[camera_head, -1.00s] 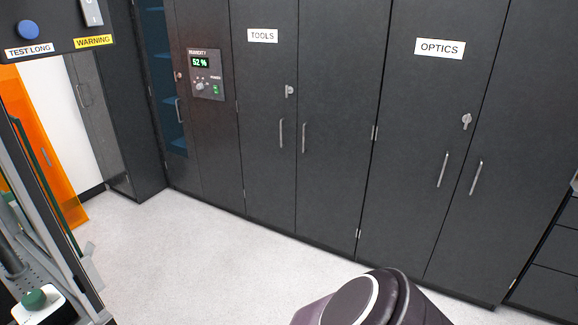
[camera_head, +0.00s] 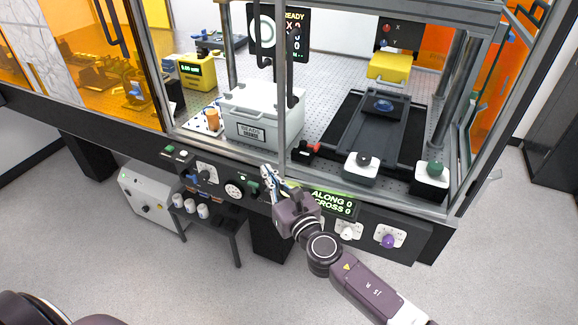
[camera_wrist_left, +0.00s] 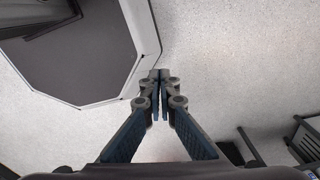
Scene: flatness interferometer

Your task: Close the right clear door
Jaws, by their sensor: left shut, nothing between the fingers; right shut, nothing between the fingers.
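The interferometer enclosure has a metal frame with a vertical bar (camera_head: 283,85) in the middle of its front. A narrow clear pane (camera_head: 468,110) stands steeply angled at the right corner; it appears to be the right clear door, swung aside. The front right of that bar looks uncovered. My right gripper (camera_head: 270,176) is shut and empty, in front of the enclosure's lower front edge near the bar, well left of the pane. My left gripper (camera_wrist_left: 159,76) is shut and empty above the bare floor in the left wrist view; the head view does not show it.
A control panel with knobs and a green display (camera_head: 332,201) runs below the opening. A white box (camera_head: 262,112) and a black stage (camera_head: 370,130) stand inside. Orange panels (camera_head: 505,60) flank the enclosure. A small dark table (camera_head: 215,222) stands below. Floor at right is clear.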

